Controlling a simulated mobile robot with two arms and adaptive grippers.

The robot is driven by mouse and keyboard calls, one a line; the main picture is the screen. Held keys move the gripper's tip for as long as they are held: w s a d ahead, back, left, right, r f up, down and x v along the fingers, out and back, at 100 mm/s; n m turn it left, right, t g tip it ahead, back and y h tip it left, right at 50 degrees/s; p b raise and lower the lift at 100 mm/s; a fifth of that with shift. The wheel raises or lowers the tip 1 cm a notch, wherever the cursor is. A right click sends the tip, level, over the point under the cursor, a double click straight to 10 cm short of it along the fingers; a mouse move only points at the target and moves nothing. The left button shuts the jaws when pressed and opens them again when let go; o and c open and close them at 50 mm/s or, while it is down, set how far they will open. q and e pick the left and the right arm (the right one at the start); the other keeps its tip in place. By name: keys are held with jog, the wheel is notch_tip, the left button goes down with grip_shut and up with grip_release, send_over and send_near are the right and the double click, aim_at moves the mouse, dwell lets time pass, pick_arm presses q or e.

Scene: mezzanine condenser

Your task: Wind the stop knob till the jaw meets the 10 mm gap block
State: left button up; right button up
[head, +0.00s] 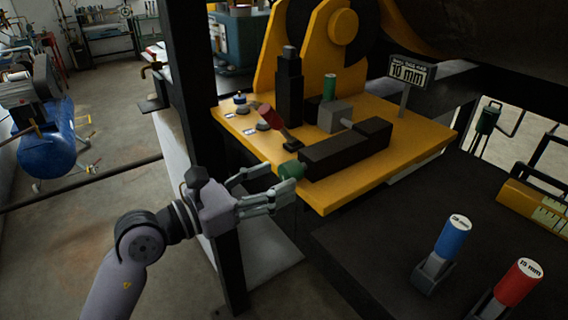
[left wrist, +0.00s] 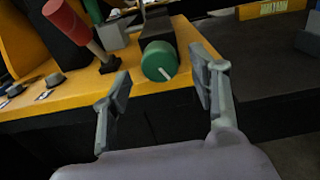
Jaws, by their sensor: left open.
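The green stop knob (head: 291,170) sits at the near end of a black slide housing (head: 335,157) on the yellow plate. In the left wrist view the knob (left wrist: 159,61) shows a white line on its face. My left gripper (head: 281,184) is open, its fingers pointing at the knob. In the left wrist view the open fingers (left wrist: 161,88) stand either side of the knob's line, with the knob apparently just beyond the tips. A grey block (head: 335,116), apparently the jaw, stands behind the housing. My right gripper is out of view.
A red-handled lever (head: 268,117) rises left of the housing. Blue (head: 453,236) and red (head: 520,281) "15 mm" handled blocks stand on the dark surface at right. A black post (head: 199,150) stands behind my left arm.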

aim_at(283, 176)
pick_arm(q)
jog(key=shift+p+x, duration=0.35)
jog(key=shift+x, duration=1.25)
jog(key=shift+c, duration=1.4)
jog(key=c, duration=0.9)
jog(key=shift+r+n+p, duration=0.1)
jog(key=shift+n+p, duration=0.5)
jog(key=shift+p, duration=0.1)
jog(key=o, duration=1.2)
